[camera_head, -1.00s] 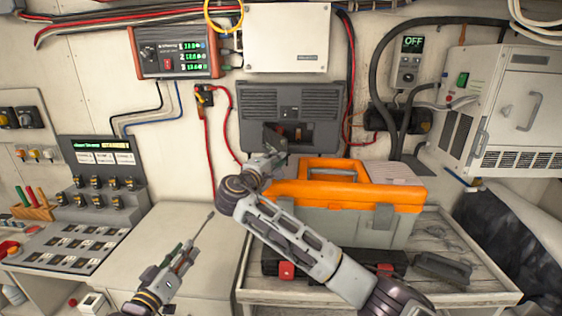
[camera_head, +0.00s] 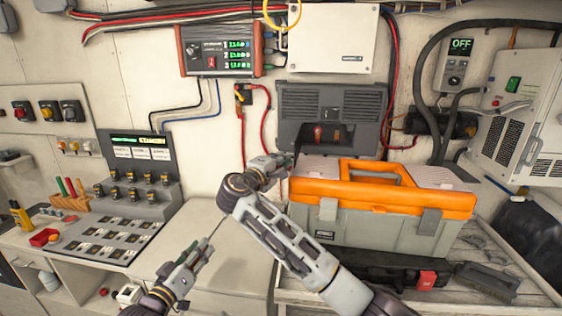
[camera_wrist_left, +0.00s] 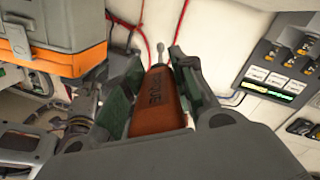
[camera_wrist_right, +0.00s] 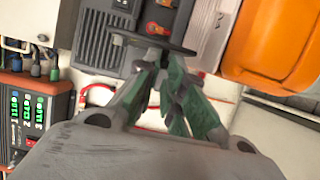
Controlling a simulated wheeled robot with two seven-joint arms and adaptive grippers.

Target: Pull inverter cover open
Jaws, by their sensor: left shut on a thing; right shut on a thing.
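The inverter is a dark grey vented box (camera_head: 330,100) on the wall. Its lower recess is uncovered and shows red terminals (camera_head: 318,133). My right gripper (camera_head: 284,160) is at its lower left. In the right wrist view, that gripper (camera_wrist_right: 165,62) is shut on a thin dark plate, apparently the inverter cover (camera_wrist_right: 148,42), seen nearly edge-on in front of the recess. In the head view the cover is hard to make out. My left gripper (camera_head: 204,248) is shut on an orange-handled screwdriver (camera_wrist_left: 158,95), low over the pale counter and away from the inverter.
An orange and grey toolbox (camera_head: 375,215) stands on the tray right beside my right forearm, below the inverter. A red-ended display unit (camera_head: 220,50) and cables are on the wall above left. The switch panel (camera_head: 95,225) is at left. The pale counter (camera_head: 235,235) is mostly clear.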

